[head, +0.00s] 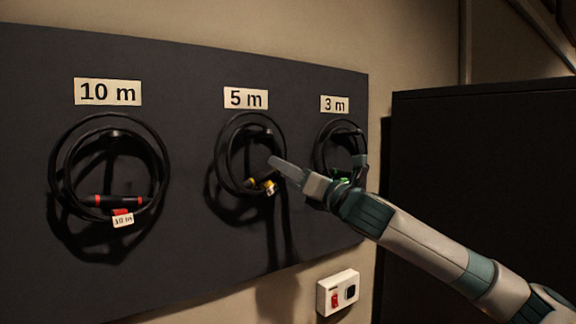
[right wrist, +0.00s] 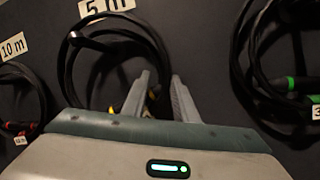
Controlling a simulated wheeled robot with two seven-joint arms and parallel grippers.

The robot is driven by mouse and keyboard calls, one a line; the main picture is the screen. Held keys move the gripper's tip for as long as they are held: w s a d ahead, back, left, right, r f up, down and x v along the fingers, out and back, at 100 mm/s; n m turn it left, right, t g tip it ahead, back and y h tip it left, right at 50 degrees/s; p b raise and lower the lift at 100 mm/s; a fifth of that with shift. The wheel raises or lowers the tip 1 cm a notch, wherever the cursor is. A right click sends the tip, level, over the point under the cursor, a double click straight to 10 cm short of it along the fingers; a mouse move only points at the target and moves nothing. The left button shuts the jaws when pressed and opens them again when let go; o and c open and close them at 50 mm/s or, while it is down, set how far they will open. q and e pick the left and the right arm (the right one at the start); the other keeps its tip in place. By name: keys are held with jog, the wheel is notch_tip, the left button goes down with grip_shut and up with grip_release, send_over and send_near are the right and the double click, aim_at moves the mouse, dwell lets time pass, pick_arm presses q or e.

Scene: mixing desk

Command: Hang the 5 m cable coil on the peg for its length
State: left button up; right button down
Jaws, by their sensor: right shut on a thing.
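The 5 m cable coil (head: 219,165) is a black loop with yellow connectors (head: 268,186) at its lower right. It is up against the dark board under the "5 m" label (head: 246,98). The 5 m peg (head: 251,130) shows inside the loop's upper part; I cannot tell whether the cable rests on it. The peg (right wrist: 82,41) and coil (right wrist: 66,66) also show in the right wrist view. My right gripper (head: 281,167) is shut on the coil's right side, with its fingers (right wrist: 158,84) on either side of the cable. My left gripper is out of view.
A 10 m coil (head: 57,160) with red connectors hangs at left under its label (head: 108,92). A 3 m coil (head: 318,150) with green parts hangs close by at right, partly behind my arm. A white switch box (head: 338,292) is below the board; a dark cabinet (head: 480,150) stands right.

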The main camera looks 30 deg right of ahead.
jog(key=shift+f, duration=0.35)
dwell(0.5)
jog(key=c, duration=1.3)
grip_release()
jog(key=shift+a, duration=0.1)
jog(key=shift+c, duration=0.2)
jog(key=shift+r, duration=0.1)
